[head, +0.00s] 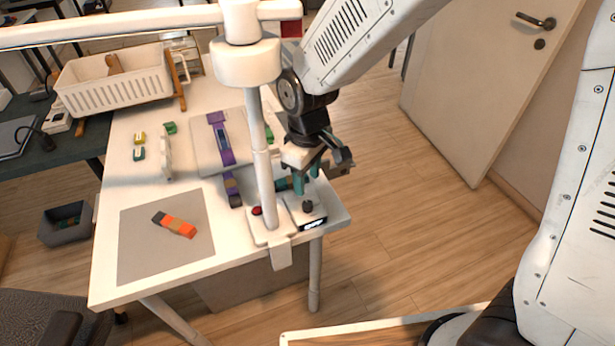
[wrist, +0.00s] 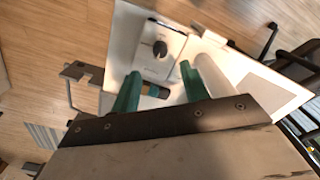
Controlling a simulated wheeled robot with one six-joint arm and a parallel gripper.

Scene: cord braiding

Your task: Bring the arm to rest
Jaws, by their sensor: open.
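My gripper (head: 306,182) is at the right end of the white table, low over its edge beside the white post. Its two teal fingers are spread apart; the wrist view also shows the gripper (wrist: 160,85) open. A small dark and teal piece (wrist: 157,91) shows between and beyond the fingers, and I cannot tell whether it touches one. A white box with a black knob (wrist: 160,48) lies just past the fingertips; in the head view this knob (head: 308,206) is right below the gripper.
The white post (head: 262,165) stands close left of my gripper. Right of the table, floor is open toward the door (head: 480,90).

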